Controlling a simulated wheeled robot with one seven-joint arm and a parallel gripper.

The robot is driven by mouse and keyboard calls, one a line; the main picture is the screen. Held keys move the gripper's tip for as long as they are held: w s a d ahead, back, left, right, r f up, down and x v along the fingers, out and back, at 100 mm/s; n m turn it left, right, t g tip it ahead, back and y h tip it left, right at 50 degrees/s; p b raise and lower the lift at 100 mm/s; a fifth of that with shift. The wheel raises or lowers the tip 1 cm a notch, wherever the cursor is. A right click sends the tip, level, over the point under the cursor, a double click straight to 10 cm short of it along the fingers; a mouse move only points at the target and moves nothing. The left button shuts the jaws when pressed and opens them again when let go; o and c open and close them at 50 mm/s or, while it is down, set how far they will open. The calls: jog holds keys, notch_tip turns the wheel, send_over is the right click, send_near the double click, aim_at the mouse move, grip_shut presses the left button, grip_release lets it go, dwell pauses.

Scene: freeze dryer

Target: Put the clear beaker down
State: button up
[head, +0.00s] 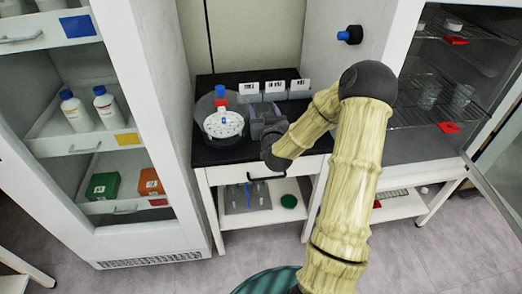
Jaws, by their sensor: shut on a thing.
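My gripper (258,118) is over the black bench top (210,157), just right of the round freeze dryer. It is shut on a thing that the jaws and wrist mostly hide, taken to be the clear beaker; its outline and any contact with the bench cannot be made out. The freeze dryer has a white round plate (224,124), a clear cylinder wall (205,105) behind it, and a red and blue fitting (221,92) on top. Other clear glass vessels (462,98) stand on a wire shelf in the open cabinet at right.
Several grey holders with white labels (274,88) line the back of the bench. A tall white cabinet (150,110) with bottles stands close at left. The glass door (500,160) of the right cabinet is open. Some bare bench shows at the front left.

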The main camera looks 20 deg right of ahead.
jog(key=shift+w+d+r, duration=0.25)
jog(key=shift+w+r, duration=0.05)
jog(key=shift+r, duration=0.1)
jog(key=shift+s, duration=0.1)
jog(key=shift+s+f, duration=0.1)
jog(key=shift+d+f, duration=0.1)
jog(key=shift+f, duration=2.7)
jog(key=shift+f+b, duration=0.35)
jog(key=shift+f, duration=1.75)
jog(key=shift+f, duration=0.1)
